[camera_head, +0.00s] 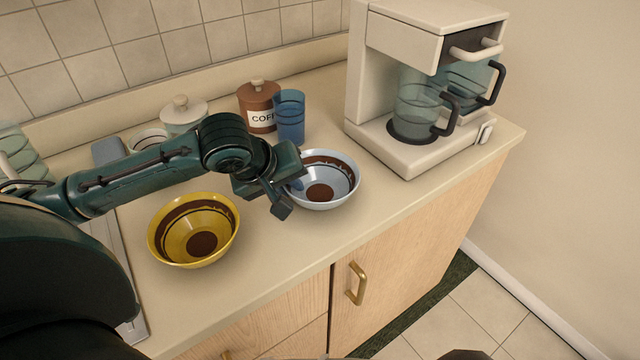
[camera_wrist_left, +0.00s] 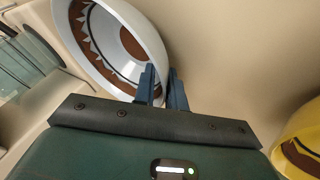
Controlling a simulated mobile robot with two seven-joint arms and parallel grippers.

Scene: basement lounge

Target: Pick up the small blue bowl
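The small blue bowl (camera_head: 341,193), pale blue with a brown band and a brown centre, stands on the counter right of the yellow bowl. My left gripper (camera_head: 286,195) is at its left rim. In the left wrist view the bowl (camera_wrist_left: 97,45) fills the upper left, and the two fingers (camera_wrist_left: 162,88) are close together with its rim between them. They look shut on the rim, one finger inside the bowl and one outside. The bowl appears to be at counter level; I cannot tell whether its base touches. My right gripper is not in view.
The yellow bowl (camera_head: 215,233) sits just left of the gripper, under the forearm. A blue glass (camera_head: 291,118), a brown coffee canister (camera_head: 258,106) and a pale lidded jar (camera_head: 184,113) stand behind. A coffee maker (camera_head: 381,92) stands right. The counter's front right is clear.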

